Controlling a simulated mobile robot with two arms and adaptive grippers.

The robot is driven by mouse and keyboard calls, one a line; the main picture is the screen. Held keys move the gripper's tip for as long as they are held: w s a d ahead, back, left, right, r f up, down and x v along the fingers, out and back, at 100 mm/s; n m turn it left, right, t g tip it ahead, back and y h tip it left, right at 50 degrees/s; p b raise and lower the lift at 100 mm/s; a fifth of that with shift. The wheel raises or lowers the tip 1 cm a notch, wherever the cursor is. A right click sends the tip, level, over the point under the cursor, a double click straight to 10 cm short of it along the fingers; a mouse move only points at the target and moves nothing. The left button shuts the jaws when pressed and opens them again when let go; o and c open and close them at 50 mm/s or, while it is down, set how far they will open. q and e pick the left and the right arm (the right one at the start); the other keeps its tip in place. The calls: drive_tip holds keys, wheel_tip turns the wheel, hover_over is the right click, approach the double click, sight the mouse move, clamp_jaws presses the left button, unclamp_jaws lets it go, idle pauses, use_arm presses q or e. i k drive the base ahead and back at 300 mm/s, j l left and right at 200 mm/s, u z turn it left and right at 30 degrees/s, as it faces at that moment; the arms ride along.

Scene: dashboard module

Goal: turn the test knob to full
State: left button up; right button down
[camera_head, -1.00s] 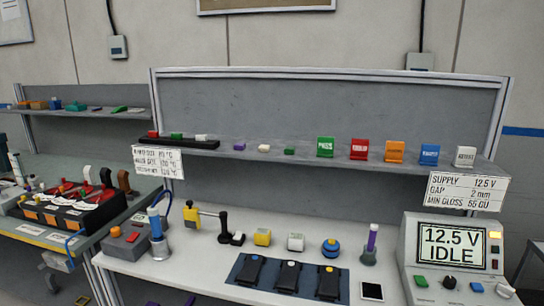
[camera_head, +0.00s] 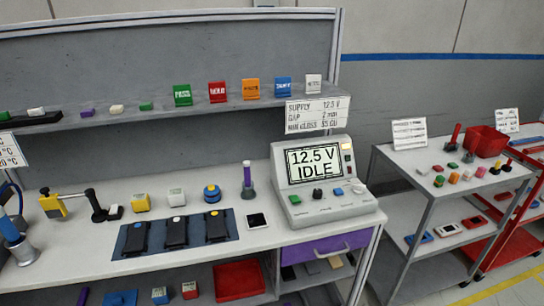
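The grey test unit (camera_head: 325,213) stands at the right end of the bench. Its screen (camera_head: 314,162) reads "12.5 V IDLE". A row of controls lies along its sloped front: a green button (camera_head: 295,199), a black knob (camera_head: 318,193), a blue button (camera_head: 338,191) and a light-coloured control (camera_head: 358,188). The black knob looks like the test knob; its pointer setting and any labels are too small to read. Neither of my grippers is in view, and nothing covers the controls.
A blue mat (camera_head: 130,240) with black modules lies left of the unit, with a dark flat square (camera_head: 257,220) between. A purple drawer (camera_head: 325,246) is below the unit. A grey trolley (camera_head: 425,184) with a red bin (camera_head: 486,141) stands to the right, across a gap.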

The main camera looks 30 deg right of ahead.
sight(359, 189)
drive_tip(key=z, duration=1.55)
